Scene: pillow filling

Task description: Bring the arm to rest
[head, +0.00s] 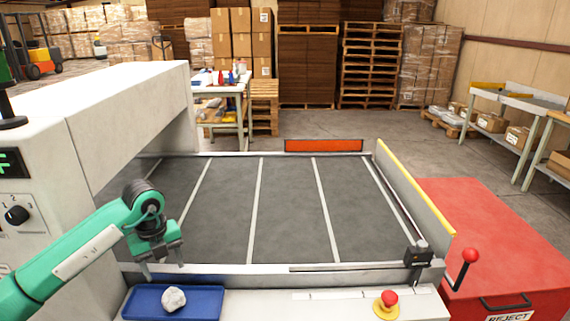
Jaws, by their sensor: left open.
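My left arm is green and comes in from the lower left. Its dark left gripper (164,268) is open and points down, just above the back of a blue tray (208,304). A whitish, lumpy wad (173,299) lies in the tray, a little in front of the fingers and apart from them. Nothing shows between the fingers. My right gripper is out of view.
A dark conveyor belt (285,215) with pale cross strips lies behind the tray. A white machine housing (130,100) stands at left. A red stop button (388,299) and a red reject bin (500,240) are at right.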

